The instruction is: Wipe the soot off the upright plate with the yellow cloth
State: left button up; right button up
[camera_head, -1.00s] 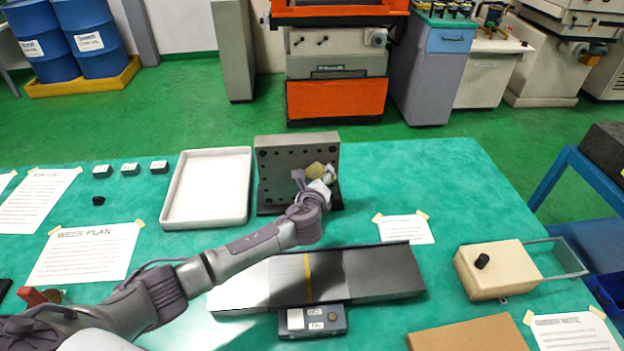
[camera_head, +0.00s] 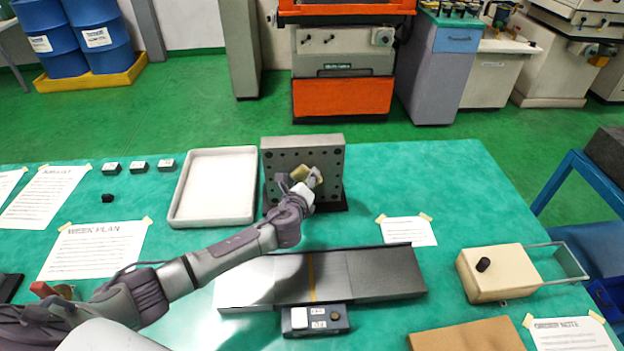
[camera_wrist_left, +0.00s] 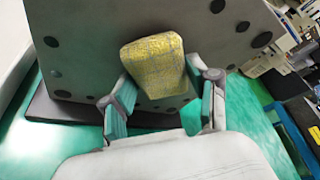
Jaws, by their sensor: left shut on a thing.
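The upright plate (camera_head: 278,162) is a grey metal block with rows of dark holes, standing on a dark base at the back middle of the table. My left gripper (camera_head: 309,178) is in front of its face, shut on the folded yellow cloth (camera_head: 301,173). In the left wrist view the cloth (camera_wrist_left: 152,65) is between the fingers of my left gripper (camera_wrist_left: 160,95) and lies against or very close to the plate (camera_wrist_left: 90,25); I cannot tell if it touches. No clear soot shows on the visible part of the plate. My right gripper is not in view.
A white tray (camera_head: 178,205) stands just left of the plate. A long grey metal slab (camera_head: 375,272) and a small labelled box (camera_head: 316,319) lie in front. A beige box with a handle (camera_head: 495,272) is at the right.

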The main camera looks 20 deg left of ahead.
pick_arm(q)
jog(key=shift+s+a, duration=0.3)
jog(key=shift+a, duration=0.35)
jog(key=shift+s+a, duration=0.3)
jog(key=shift+a, duration=0.3)
jog(key=a, duration=0.1)
jog(key=s+a+p, duration=0.1)
jog(key=a, duration=0.1)
jog(key=shift+s+a+r, duration=0.1)
jog(key=shift+s+a, duration=0.1)
jog(key=s+d+p, duration=0.2)
jog(key=s, duration=0.3)
jog(key=shift+s+d, duration=0.2)
jog(key=shift+d, duration=0.2)
jog(key=shift+s, duration=0.1)
jog(key=shift+s+d+p, duration=0.2)
jog(key=shift+s+d, duration=0.15)
jog(key=shift+s, duration=0.3)
jog(key=shift+s+d+p, duration=0.15)
jog(key=shift+s+d, duration=0.15)
jog(key=shift+s, duration=0.3)
